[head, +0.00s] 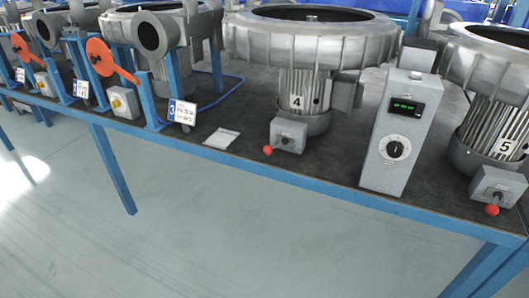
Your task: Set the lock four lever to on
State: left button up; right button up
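The number four blower (296,84) stands on the bench in the middle of the head view, marked with a "4" label. A small grey switch box (290,131) sits at its front base. Its short lever ends in a red ball knob (267,150), which sticks out to the lower left of the box. Any on or off marking on the box is too small to read. Neither of my grippers is in view, and nothing touches the lever.
A grey control box (402,125) with a green display and dial stands right of blower four. Blower five's switch box (497,184) has a red-knobbed lever (492,210). Orange handles (100,57) stand at left. A paper card (222,138) lies left of box four. The floor in front is clear.

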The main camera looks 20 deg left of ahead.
aim_at(268, 150)
jog(key=z, duration=0.55)
jog(key=k, duration=1.3)
jog(key=u, duration=0.25)
jog(key=i, duration=0.7)
jog(key=u, duration=0.45)
jog(key=i, duration=1.05)
jog(key=z, duration=0.6)
